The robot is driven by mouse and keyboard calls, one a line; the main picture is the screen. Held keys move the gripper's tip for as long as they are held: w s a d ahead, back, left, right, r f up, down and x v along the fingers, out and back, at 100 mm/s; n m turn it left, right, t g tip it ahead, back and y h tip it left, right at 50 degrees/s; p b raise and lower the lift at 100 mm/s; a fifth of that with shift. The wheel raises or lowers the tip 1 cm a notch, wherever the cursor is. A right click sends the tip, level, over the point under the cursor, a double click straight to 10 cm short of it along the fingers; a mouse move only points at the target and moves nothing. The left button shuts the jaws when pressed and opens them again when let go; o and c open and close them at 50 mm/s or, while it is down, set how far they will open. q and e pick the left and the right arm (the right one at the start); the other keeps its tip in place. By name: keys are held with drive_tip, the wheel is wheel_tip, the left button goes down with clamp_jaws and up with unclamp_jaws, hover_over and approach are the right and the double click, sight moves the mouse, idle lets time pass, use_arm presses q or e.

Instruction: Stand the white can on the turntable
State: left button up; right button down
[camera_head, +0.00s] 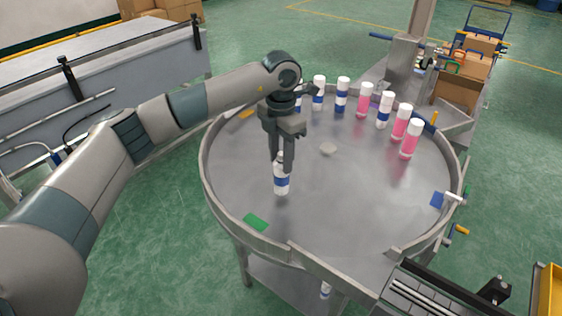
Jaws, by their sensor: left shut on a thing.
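The white can (281,187) has a blue band and is upright over the front-left part of the round grey turntable (340,200). My left gripper (282,165) points straight down and is shut on the can's upper part, hiding some of it. The can's base is at or very close to the turntable surface; I cannot tell whether it touches. My right gripper is not in view.
Several white-and-blue cans (343,94) and pink cans (411,139) stand along the turntable's far and right rim. The turntable's middle and front are clear. A raised metal rim surrounds it.

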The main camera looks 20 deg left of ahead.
sight(281, 180)
use_arm(q)
wheel_tip(281, 180, down, 2)
drive_tip(key=shift+f+p, duration=0.15)
drive_tip(key=shift+p, duration=0.45)
drive_tip(key=shift+f, duration=0.1)
drive_tip(key=shift+f, duration=0.15)
drive_tip(key=o, duration=1.3)
